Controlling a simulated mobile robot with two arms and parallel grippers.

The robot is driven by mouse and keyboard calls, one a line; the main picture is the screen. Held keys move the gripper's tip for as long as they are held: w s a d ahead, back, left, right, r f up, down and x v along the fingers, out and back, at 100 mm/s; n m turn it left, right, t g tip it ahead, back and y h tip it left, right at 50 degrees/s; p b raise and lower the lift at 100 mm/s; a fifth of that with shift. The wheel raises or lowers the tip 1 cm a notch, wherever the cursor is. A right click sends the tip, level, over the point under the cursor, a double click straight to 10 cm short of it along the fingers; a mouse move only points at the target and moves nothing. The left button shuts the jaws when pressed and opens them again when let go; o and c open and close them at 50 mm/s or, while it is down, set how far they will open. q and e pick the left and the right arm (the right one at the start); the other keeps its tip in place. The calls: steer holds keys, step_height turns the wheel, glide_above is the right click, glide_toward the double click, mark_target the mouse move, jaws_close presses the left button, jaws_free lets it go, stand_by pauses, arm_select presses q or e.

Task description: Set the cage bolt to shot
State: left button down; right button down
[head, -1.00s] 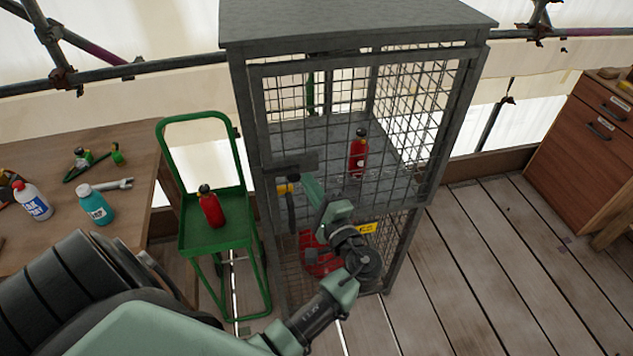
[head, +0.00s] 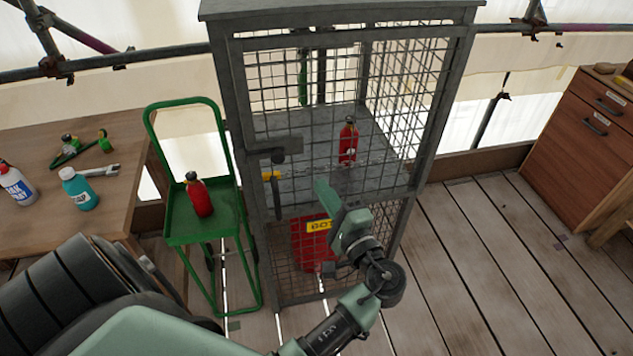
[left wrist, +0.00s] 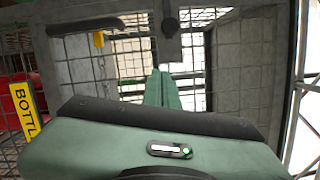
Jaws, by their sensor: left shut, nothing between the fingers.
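The grey mesh cage (head: 345,50) stands in the middle of the head view with its door side facing me. The cage bolt (head: 275,146) is a grey bar at the left edge of the door, with a dark round knob under it. The bolt's knob also shows at the top of the left wrist view (left wrist: 170,26). I cannot tell whether the bolt is shot. My left gripper (head: 321,186) is shut and empty in front of the mesh, right of and below the bolt. Its fingers (left wrist: 162,76) point toward the cage, apart from the knob. My right gripper is not in view.
A dark handle (head: 276,198) and a yellow tag (head: 269,176) are below the bolt. A green trolley (head: 182,225) and workbench (head: 90,200) stand left.

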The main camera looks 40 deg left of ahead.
arm_select(q)
steer(key=shift+v, duration=1.25)
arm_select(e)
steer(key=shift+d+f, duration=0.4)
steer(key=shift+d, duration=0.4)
arm_select(q)
steer(key=shift+w+d, duration=0.15)
steer(key=shift+w, duration=0.05)
